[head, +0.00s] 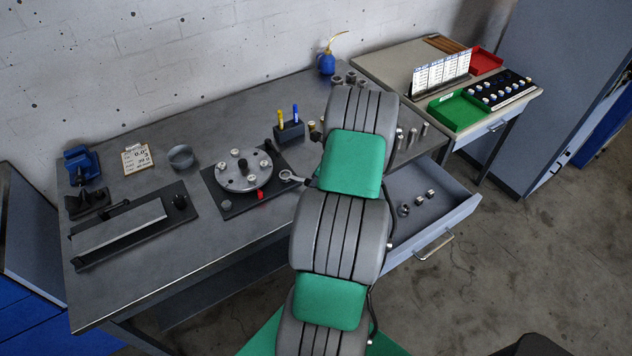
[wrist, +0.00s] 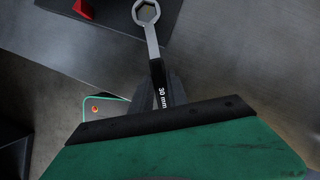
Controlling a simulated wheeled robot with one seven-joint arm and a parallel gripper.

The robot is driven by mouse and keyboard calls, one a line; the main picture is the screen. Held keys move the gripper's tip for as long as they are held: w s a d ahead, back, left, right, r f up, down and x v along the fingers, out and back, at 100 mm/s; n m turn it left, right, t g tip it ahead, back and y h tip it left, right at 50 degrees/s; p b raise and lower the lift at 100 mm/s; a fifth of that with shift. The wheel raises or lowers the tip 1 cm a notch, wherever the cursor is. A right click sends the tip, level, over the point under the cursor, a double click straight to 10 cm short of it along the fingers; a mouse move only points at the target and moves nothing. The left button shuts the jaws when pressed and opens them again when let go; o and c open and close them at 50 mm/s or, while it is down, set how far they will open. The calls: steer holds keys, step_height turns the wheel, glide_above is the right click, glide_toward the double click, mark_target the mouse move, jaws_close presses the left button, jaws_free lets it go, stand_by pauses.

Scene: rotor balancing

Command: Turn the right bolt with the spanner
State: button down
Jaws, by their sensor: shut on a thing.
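The spanner (head: 287,176) shows its ring end in the head view, just right of the rotor disc and apart from it. In the wrist view the spanner (wrist: 152,40) points up and away, its dark handle marked "30 mm". My gripper (wrist: 160,97) is shut on that handle. In the head view my arm hides most of the gripper and handle. The rotor disc (head: 238,183) lies flat on a dark base plate, with several light bolts around a dark central knob. The right bolt (head: 265,164) stands near the disc's right edge. The ring is not around it.
A red block (head: 260,195) sits at the base plate's front edge. A pen holder (head: 289,132) stands behind the spanner. An open drawer (head: 440,205) with small metal parts is on the right. The bench (head: 200,235) is bare in front of the base plate.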

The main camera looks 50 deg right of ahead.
steer(key=shift+r, duration=2.5)
stand_by(0.6)
